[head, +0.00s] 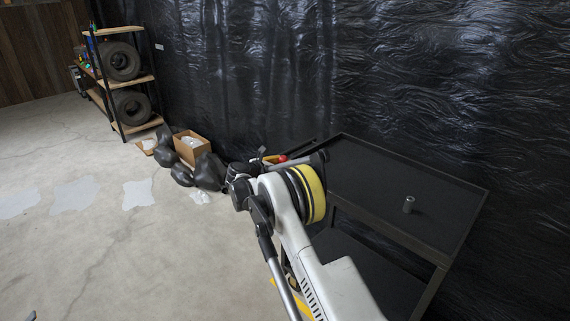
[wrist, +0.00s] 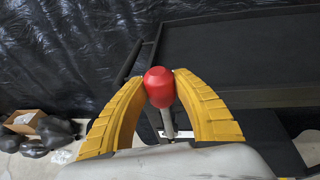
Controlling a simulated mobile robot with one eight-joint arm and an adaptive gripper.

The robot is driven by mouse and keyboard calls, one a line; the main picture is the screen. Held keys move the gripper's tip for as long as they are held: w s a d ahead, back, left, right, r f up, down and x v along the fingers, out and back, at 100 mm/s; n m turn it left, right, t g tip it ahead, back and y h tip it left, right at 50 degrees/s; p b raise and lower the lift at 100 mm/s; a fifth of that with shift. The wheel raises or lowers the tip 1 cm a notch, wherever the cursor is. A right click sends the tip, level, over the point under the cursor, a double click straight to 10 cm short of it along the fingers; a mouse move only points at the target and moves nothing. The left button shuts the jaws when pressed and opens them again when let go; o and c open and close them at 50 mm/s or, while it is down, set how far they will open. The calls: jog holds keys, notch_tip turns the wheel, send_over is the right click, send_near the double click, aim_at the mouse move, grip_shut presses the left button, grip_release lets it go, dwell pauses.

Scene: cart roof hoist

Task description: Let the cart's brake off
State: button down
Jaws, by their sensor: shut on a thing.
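The cart (head: 395,172) is black, with a flat rimmed top, and stands against the dark wall. A red knob (wrist: 159,87) on a grey metal lever (wrist: 168,123) stands at the cart's end. My gripper (wrist: 159,84) has its two yellow fingers on either side of the red knob and is shut on it. In the head view the red knob (head: 282,158) shows just past my arm, near the cart's left end. My arm hides most of the gripper and the lever's lower part there.
A small grey cylinder (head: 408,204) stands on the cart top. Dark bags (head: 209,171) and a cardboard box (head: 191,147) lie on the floor left of the cart. A shelf with tyres (head: 122,80) stands at the back left. The floor at left is open.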

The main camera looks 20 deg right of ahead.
jog(key=shift+a, duration=0.1)
jog(key=c, duration=1)
grip_release()
jog(key=v, duration=1.2)
